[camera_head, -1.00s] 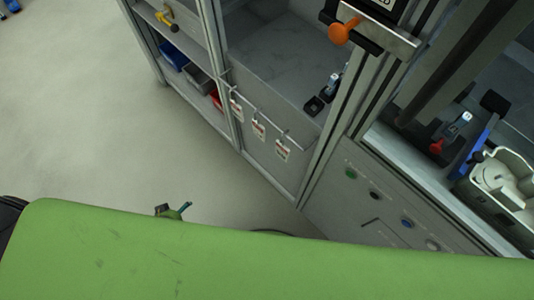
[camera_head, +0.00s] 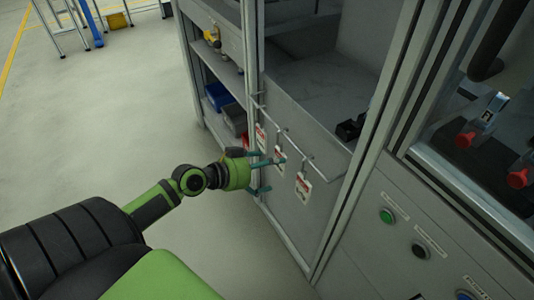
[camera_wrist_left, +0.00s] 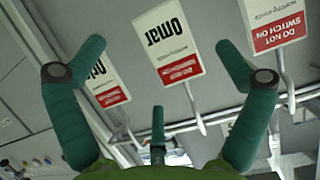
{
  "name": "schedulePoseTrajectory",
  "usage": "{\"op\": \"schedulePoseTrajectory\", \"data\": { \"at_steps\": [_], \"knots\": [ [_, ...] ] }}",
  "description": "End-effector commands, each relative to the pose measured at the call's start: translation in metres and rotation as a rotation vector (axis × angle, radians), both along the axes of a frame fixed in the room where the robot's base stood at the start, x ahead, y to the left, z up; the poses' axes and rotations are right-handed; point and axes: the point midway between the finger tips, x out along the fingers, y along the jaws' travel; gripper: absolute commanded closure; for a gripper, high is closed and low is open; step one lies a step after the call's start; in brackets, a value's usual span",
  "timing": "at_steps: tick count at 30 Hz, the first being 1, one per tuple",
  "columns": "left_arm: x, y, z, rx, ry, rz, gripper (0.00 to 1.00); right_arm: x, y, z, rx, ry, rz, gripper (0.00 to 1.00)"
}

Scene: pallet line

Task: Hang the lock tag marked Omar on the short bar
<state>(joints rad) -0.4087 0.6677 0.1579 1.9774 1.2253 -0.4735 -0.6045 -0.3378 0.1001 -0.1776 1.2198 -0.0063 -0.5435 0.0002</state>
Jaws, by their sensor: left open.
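Three white tags with red bands hang from a metal rail (camera_head: 287,135) on the grey cabinet: a far tag (camera_head: 261,136), a middle tag (camera_head: 280,160) and a near tag (camera_head: 303,187). My left gripper (camera_head: 270,172) is open and empty in front of them, near the middle tag. In the left wrist view, a tag marked Omar (camera_wrist_left: 168,45) appears inverted between the spread fingers. A left tag (camera_wrist_left: 107,85) there has its name partly hidden by a finger. A right tag (camera_wrist_left: 275,25) has its name cut off. I cannot tell which bar is the short bar.
An upright cabinet post (camera_head: 256,60) stands just left of the rail. Shelves with a blue bin (camera_head: 218,96) and a grey bin (camera_head: 235,118) lie behind it. A panel with a green button (camera_head: 387,215) is at the right.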

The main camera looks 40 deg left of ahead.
Motion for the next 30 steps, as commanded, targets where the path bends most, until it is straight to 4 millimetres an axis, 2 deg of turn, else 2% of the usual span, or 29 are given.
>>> {"op": "schedulePoseTrajectory", "data": {
  "at_steps": [3,10,22,23,24,26,27,30],
  "knots": [
    [0.016,-0.006,-0.005,-0.004,-0.004,0.003,0.00,0.000,0.000,0.000,0.000,0.000,0.000,0.60],
    [0.039,-0.016,-0.017,-0.004,-0.002,0.003,0.00,0.000,0.000,0.000,0.000,0.002,0.000,0.60],
    [0.045,-0.018,-0.020,0.000,0.001,0.001,0.00,0.000,0.000,0.000,-0.001,0.003,0.000,0.60],
    [0.045,-0.018,-0.020,0.000,0.001,0.001,0.12,0.000,0.000,0.000,-0.001,0.003,0.000,0.60],
    [0.045,-0.018,-0.020,0.000,0.001,0.001,0.28,0.000,0.000,0.000,-0.001,0.003,0.000,0.60],
    [0.045,-0.018,-0.020,0.000,0.001,0.001,0.52,0.000,0.000,0.000,0.000,0.003,0.000,0.60],
    [0.045,-0.018,-0.020,-0.001,0.000,0.001,0.59,0.000,0.000,0.000,-0.001,0.004,0.000,0.60],
    [0.045,-0.018,-0.020,0.000,0.001,0.001,0.59,0.000,0.000,0.000,-0.001,0.004,0.000,0.60]
  ]
}}
